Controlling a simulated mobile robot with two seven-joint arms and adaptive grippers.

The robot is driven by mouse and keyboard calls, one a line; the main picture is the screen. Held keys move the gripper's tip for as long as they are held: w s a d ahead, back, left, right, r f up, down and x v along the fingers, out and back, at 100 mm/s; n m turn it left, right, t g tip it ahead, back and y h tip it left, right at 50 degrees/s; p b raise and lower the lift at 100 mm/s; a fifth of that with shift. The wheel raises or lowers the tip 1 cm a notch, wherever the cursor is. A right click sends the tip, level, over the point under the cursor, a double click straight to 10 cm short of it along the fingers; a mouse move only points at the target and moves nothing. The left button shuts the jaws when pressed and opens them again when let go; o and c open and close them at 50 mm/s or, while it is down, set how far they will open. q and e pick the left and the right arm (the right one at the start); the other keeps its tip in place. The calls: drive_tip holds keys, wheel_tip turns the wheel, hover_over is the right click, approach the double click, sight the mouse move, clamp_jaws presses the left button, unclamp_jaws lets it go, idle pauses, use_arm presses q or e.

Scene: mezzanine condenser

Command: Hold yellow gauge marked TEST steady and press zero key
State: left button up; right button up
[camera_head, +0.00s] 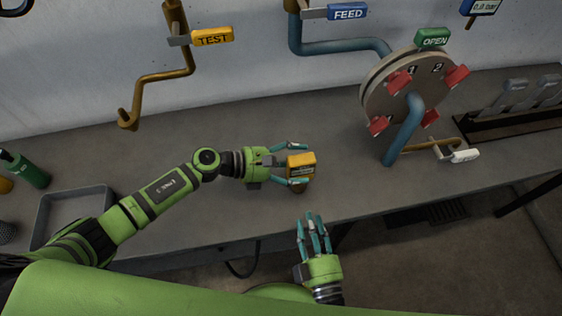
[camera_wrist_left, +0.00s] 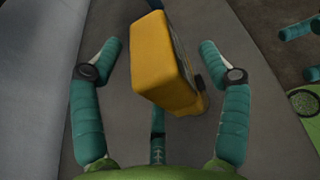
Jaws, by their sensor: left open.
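A yellow boxy gauge (camera_head: 301,162) stands near the bench's front edge, with a dark face too small to read. My left gripper (camera_head: 298,165) is open, its teal fingers on both sides of the gauge. In the left wrist view the yellow gauge (camera_wrist_left: 162,62) is between the spread fingers, with gaps visible on both sides. The zero key cannot be made out. A yellow TEST tag (camera_head: 212,37) hangs by a brass pipe on the wall. My right gripper (camera_head: 312,218) is empty in front of the bench edge, its fingers apart and pointing towards the bench.
A round flange (camera_head: 375,98) with red clamps and a blue pipe stands right of the gauge. A grey tray (camera_head: 45,215) and green bottle (camera_head: 28,170) are at the left. The bench (camera_head: 200,125) is clear behind my left gripper.

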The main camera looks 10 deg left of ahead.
use_arm(q)
drive_tip(key=shift+w+d+f, duration=0.2)
drive_tip(key=shift+d+f, duration=0.05)
drive_tip(key=shift+d, duration=0.4)
drive_tip(key=c, duration=1.5)
use_arm(e)
clamp_jaws()
idle(0.4)
